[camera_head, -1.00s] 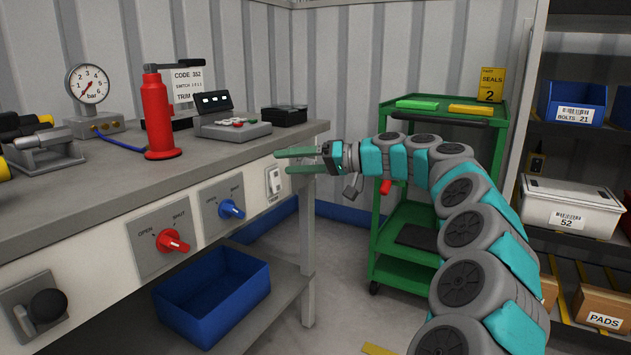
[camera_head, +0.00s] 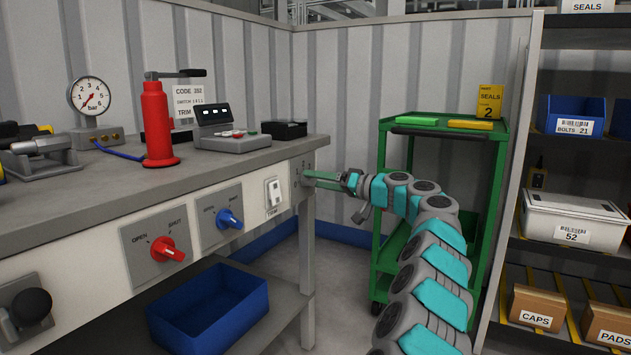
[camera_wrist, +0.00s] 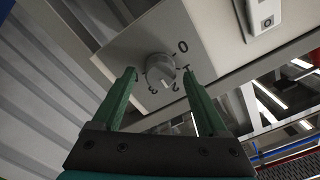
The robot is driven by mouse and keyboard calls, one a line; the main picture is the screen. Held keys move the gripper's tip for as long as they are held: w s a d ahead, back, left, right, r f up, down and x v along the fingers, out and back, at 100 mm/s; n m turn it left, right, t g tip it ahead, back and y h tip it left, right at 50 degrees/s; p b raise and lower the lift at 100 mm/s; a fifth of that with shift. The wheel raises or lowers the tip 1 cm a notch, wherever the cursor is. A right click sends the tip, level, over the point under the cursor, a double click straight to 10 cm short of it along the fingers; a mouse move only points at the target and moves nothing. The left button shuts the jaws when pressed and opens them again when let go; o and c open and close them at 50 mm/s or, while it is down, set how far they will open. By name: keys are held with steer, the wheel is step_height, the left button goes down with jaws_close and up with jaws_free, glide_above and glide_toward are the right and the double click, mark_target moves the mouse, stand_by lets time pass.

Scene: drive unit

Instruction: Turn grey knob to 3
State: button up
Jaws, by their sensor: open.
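The grey knob (camera_wrist: 160,69) sits on a grey plate (camera_wrist: 118,50) in the wrist view. Marks 0, 2 and 3 are readable around it; others are partly covered by my fingers. I cannot tell for sure which mark the knob points at. My gripper (camera_wrist: 159,74) is open, with one green finger to each side of the knob in the picture; whether they touch it is unclear. In the head view my gripper (camera_head: 307,180) reaches the plate (camera_head: 302,164) at the bench's right end, and the knob is hidden there.
A white TRIM switch (camera_head: 274,192) sits left of the plate. A blue knob (camera_head: 229,219) and a red knob (camera_head: 167,250) are farther left on the bench front. A green cart (camera_head: 383,262) stands behind my arm. A blue bin (camera_head: 210,309) is under the bench.

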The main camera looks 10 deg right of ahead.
steer(key=shift+w+a, duration=0.35)
steer(key=shift+a, duration=0.05)
jaws_close()
stand_by(0.4)
